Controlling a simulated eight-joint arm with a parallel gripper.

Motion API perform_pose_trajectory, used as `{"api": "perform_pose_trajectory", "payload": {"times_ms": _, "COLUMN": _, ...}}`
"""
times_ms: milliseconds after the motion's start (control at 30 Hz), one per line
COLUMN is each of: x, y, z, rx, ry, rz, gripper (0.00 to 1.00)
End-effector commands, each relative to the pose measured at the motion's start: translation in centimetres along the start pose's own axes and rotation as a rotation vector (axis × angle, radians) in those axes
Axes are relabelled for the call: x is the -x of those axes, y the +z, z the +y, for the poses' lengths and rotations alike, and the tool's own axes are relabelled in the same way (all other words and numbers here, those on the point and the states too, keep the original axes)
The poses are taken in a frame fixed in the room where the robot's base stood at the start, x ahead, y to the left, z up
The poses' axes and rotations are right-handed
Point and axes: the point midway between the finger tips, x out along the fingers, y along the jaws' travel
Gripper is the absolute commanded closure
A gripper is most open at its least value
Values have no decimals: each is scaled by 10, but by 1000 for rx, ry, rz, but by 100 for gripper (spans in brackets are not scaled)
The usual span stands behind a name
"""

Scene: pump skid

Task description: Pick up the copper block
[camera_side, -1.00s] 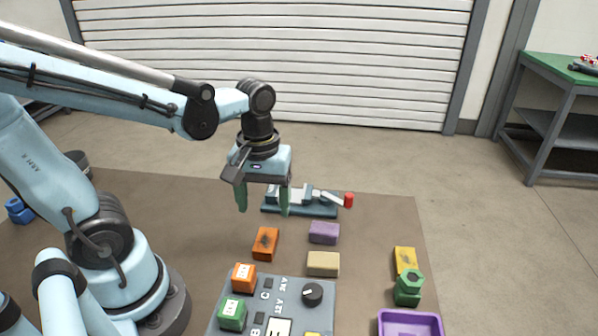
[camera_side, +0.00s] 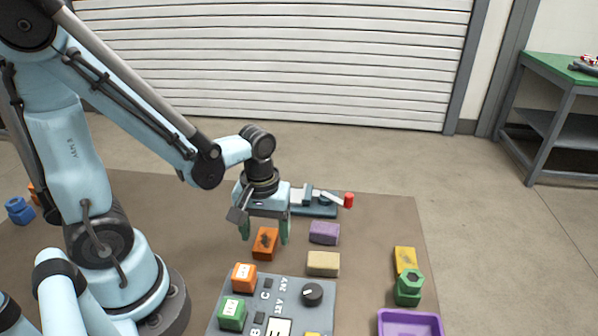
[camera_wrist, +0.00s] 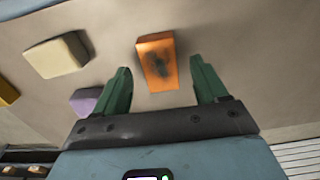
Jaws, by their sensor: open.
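The copper block (camera_side: 265,245), orange-brown with a dark smudge on top, lies on the brown mat below my gripper (camera_side: 264,235). My gripper points down and is open, with its two green fingers apart. In the side view the fingers appear at the left and right of the block's far end. The wrist view also shows the copper block (camera_wrist: 157,58) in line with the gap between the fingertips (camera_wrist: 160,72). Whether the fingertips are level with the block or still above it I cannot tell. Nothing is held.
A purple block (camera_side: 324,233) and a beige block (camera_side: 322,264) lie close to the right. A grey control panel (camera_side: 262,300) stands in front. A toggle clamp (camera_side: 315,210) is behind. A yellow block (camera_side: 405,260), green hex part (camera_side: 408,287) and purple tray (camera_side: 410,317) are farther right.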

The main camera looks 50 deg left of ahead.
Motion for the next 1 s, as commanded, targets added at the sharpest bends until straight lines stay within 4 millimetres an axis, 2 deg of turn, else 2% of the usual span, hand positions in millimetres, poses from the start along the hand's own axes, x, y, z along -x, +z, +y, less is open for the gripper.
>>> {"api": "perform_pose_trajectory", "payload": {"times_ms": 200, "x": -12, "y": 0, "z": 0, "rx": 0, "ry": 1, "rz": 1, "gripper": 28}}
{"api": "perform_pose_trajectory", "payload": {"times_ms": 500, "x": -13, "y": 0, "z": 0, "rx": 0, "ry": 1, "rz": 0, "gripper": 29}}
{"api": "perform_pose_trajectory", "payload": {"times_ms": 833, "x": -13, "y": 0, "z": 0, "rx": 0, "ry": 1, "rz": 0, "gripper": 80}}
{"api": "perform_pose_trajectory", "payload": {"times_ms": 1000, "x": -13, "y": 0, "z": 0, "rx": 0, "ry": 1, "rz": 0, "gripper": 82}}
